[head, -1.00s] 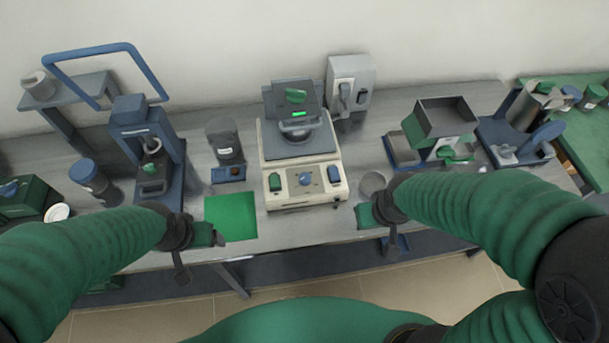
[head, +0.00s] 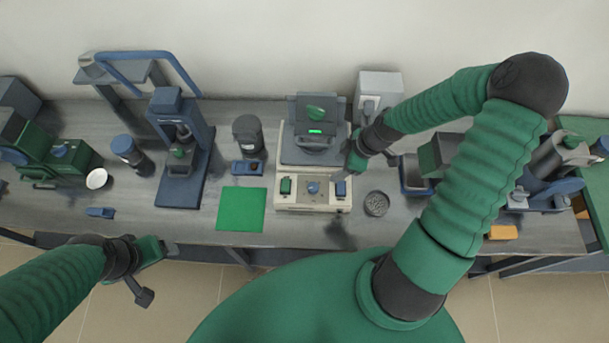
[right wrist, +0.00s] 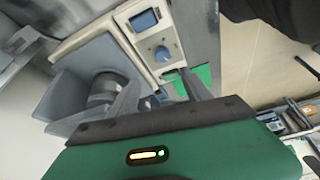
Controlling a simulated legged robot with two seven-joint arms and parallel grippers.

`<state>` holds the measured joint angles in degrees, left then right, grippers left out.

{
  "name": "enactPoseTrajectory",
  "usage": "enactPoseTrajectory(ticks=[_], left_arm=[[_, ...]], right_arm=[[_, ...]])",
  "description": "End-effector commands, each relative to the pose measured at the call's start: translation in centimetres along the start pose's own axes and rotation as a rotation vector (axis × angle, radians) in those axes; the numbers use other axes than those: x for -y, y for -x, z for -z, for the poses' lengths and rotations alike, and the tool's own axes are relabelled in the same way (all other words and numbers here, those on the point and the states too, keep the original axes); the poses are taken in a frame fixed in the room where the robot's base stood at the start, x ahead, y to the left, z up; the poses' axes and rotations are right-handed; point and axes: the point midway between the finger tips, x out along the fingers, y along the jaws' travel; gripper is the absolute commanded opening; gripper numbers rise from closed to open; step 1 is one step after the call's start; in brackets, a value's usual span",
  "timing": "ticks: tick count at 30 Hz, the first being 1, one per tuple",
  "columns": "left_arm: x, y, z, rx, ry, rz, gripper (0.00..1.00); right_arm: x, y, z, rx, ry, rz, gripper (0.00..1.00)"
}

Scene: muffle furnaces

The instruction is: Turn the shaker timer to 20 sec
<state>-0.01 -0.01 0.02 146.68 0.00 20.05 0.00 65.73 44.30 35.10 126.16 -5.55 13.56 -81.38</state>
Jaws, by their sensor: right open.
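The shaker (head: 322,205) is a cream box with a grey upper part and a small green-lit display, in the middle of the bench. Its front panel carries a blue timer knob (head: 312,187) between a green switch (head: 286,186) and a blue switch (head: 340,188). My right gripper (head: 354,160) is at the shaker's right side, close to the blue switch and apart from the knob. In the right wrist view the knob (right wrist: 162,53) shows beyond my open, empty fingers (right wrist: 163,92). My left gripper (head: 146,270) hangs in front of the bench's edge at lower left; its jaws are unclear.
A green mat (head: 241,209) lies left of the shaker. A round grey dish (head: 376,203) stands close to its right. A blue press (head: 180,150) and a dark jar (head: 247,135) stand further left. A grey box (head: 380,90) is behind, near my right arm.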

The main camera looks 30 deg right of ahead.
Motion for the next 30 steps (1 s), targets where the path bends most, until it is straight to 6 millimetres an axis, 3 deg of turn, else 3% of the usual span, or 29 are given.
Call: enactPoseTrajectory(ticks=[5,19,24,30], left_arm=[[0.0,0.2,0.1,0.000,0.000,0.000,0.76],[0.0,2.8,0.7,0.000,0.000,0.000,0.76],[0.0,3.0,0.7,0.000,0.000,0.000,0.76],[0.0,3.0,0.7,0.000,0.000,0.000,0.76]], right_arm=[[0.3,-2.9,0.1,0.001,0.004,0.007,0.57],[-0.1,-14.4,-0.6,-0.002,-0.004,0.009,0.57],[-0.1,-16.4,-0.5,-0.002,-0.003,0.006,0.57],[0.0,-16.7,-0.3,0.001,-0.002,0.003,0.57]])
